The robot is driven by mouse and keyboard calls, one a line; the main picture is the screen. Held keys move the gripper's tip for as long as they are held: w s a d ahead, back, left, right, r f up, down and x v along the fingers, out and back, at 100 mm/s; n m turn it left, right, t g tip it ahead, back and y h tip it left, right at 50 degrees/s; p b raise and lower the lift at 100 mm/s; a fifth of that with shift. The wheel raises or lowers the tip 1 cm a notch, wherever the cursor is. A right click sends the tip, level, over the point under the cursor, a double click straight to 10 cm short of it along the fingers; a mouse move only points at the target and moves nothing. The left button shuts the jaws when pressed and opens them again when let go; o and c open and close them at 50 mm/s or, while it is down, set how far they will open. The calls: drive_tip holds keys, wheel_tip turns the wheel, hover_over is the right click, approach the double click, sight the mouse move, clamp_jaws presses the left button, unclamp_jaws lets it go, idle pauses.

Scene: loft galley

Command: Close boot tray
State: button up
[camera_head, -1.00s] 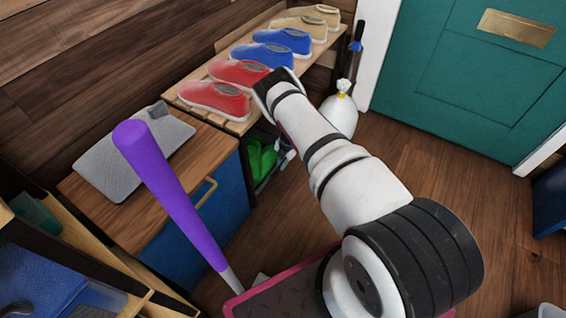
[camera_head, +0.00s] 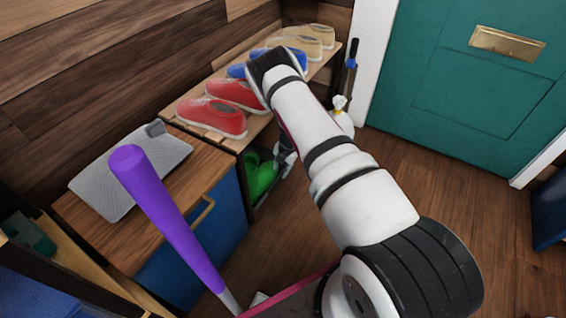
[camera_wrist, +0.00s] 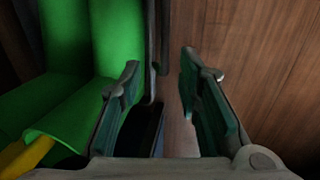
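Green boots (camera_head: 262,176) stand low under the shoe bench in the head view. The boot tray beneath them is mostly hidden there. In the wrist view the boots (camera_wrist: 90,75) fill the left side, with a bit of yellow at lower left. My gripper (camera_wrist: 160,66) is open, its two green-padded fingers apart. The left finger is in front of the boots; I cannot tell whether it touches them. A dark upright strip and a dark edge show between the fingers; I cannot tell whether these belong to the tray. In the head view my gripper is mostly hidden behind my arm, beside the boots.
Red shoes (camera_head: 237,92) and beige shoes stand on the wooden bench (camera_head: 188,112), with blue shoes partly behind my arm. A blue-fronted cabinet (camera_head: 205,230) stands left of the boots. A white bag (camera_head: 341,119) is near the teal door (camera_head: 470,80). Wood floor (camera_head: 430,165) is clear at right.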

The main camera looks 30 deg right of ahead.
drive_tip(key=shift+s+d+r, duration=0.1)
drive_tip(key=shift+s+r, duration=0.1)
drive_tip(key=shift+r, duration=0.85)
drive_tip(key=shift+s+d+r, duration=0.1)
drive_tip(key=shift+s+r, duration=0.05)
drive_tip(key=shift+r, duration=0.9)
drive_tip(key=shift+s, duration=0.1)
